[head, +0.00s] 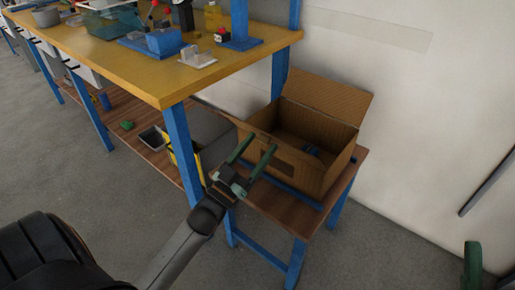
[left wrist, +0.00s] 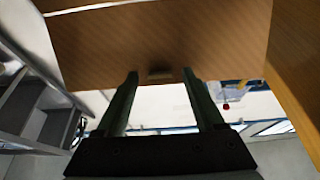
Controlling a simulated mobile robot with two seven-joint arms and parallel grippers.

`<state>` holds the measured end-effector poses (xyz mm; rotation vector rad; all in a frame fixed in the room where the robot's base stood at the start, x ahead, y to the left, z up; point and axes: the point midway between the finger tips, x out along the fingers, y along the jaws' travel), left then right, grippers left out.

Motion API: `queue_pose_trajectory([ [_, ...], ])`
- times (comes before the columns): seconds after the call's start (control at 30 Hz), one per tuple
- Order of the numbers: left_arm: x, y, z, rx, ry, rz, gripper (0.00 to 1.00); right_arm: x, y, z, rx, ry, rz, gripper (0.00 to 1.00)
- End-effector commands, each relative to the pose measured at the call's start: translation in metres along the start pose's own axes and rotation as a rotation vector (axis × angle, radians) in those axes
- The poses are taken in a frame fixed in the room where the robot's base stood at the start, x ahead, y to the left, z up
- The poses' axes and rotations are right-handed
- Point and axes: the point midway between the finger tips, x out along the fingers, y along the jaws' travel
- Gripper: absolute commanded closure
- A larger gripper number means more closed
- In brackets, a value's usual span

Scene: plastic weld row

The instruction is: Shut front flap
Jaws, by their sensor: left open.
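An open cardboard box (head: 300,178) stands on a low brown table. Its far flap (head: 325,97) stands up and leans back. The front flap is hard to tell from the front wall, which has a dark slot. My left gripper (head: 260,143) is open and empty, its green fingers in front of the box's near side; I cannot tell whether they touch it. In the left wrist view a cardboard panel (left wrist: 200,40) with a small notch lies ahead of the open fingers (left wrist: 165,82). A green finger of my right gripper (head: 473,262) shows at the lower right; the rest is cut off.
A white wall (head: 430,100) is behind. Grey floor is clear at the lower right.

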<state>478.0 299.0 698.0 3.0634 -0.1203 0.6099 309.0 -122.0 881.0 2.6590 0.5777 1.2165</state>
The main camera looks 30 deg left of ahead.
Motion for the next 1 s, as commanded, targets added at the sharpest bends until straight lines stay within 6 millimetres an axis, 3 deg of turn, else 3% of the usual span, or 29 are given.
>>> queue_pose_trajectory([
  [0.17,-0.0002,0.0,0.0002,0.0,-0.001,0.0,0.3,0.0001,-0.0002,0.0,0.0,-0.001,-0.001,0.01],
  [0.8,-0.0006,0.0001,0.0004,0.0,-0.001,0.0,1.0,0.0001,-0.0005,0.0,-0.002,0.0,-0.003,0.01],
  [1.0,-0.0006,0.0001,0.0004,0.0,-0.001,0.0,1.0,0.0002,-0.0004,-0.0001,-0.002,0.0,-0.003,0.01],
])
